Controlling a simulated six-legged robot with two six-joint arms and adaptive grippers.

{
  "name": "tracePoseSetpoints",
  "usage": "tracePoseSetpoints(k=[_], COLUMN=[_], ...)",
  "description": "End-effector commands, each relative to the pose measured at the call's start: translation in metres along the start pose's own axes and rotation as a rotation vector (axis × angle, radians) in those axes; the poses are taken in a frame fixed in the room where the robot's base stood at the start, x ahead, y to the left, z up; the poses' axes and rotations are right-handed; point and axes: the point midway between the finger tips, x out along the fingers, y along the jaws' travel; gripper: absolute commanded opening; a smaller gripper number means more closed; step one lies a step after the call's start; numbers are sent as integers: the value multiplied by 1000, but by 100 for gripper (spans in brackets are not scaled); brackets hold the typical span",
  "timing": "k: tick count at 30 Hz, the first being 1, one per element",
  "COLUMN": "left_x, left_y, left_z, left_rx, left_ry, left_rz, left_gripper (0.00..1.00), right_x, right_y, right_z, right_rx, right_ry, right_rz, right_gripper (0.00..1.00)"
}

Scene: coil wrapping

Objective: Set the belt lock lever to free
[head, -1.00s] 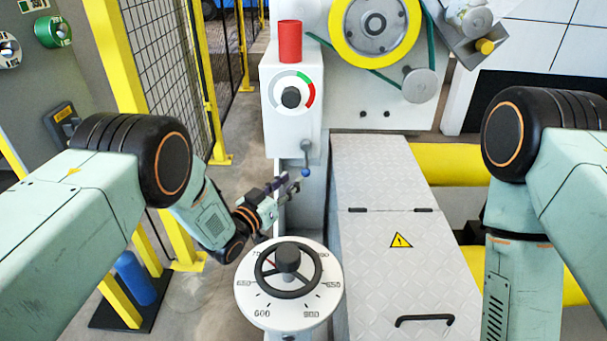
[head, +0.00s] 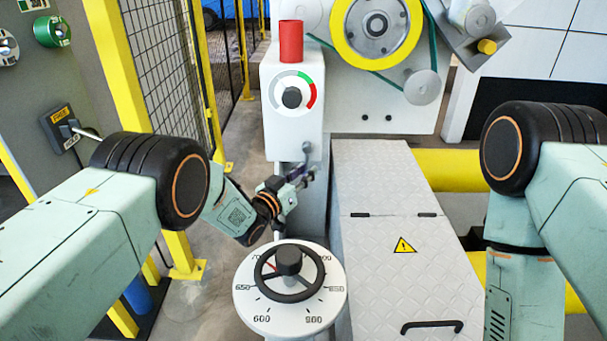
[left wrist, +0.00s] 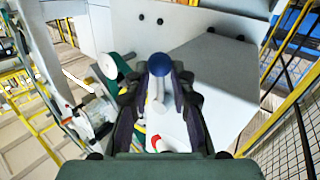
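My left gripper (head: 308,174) is at the lever's lower end. In the left wrist view the fingers (left wrist: 160,80) are apart, one on each side of the blue ball and its pale stem. I cannot tell whether a finger touches it. My right gripper is out of view.
A white dial with a black handwheel (head: 288,261) stands just below my left gripper. The box above carries a selector knob (head: 292,97) and a red cylinder (head: 290,41). A grey tread-plate cover (head: 392,190) lies to the right. Yellow posts and mesh fence (head: 160,65) stand left.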

Motion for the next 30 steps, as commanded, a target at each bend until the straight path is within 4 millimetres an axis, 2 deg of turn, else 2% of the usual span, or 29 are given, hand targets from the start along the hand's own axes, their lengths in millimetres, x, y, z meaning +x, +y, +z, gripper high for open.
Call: tracePoseSetpoints(k=[1, 6, 22, 30], left_x=[0, 0, -1, -6], left_y=[0, 0, 0, -9], left_z=[0, 0, 0, -2], left_rx=[0, 0, 2, 37], left_ry=[0, -1, -2, -26], left_rz=[0, 0, 0, -5], left_gripper=[14, 0, 0, 0], right_x=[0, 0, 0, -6], right_y=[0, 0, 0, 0], right_z=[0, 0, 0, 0], right_rx=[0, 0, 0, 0], right_ry=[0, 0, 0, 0], right_rz=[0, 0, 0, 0], right_gripper=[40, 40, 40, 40])
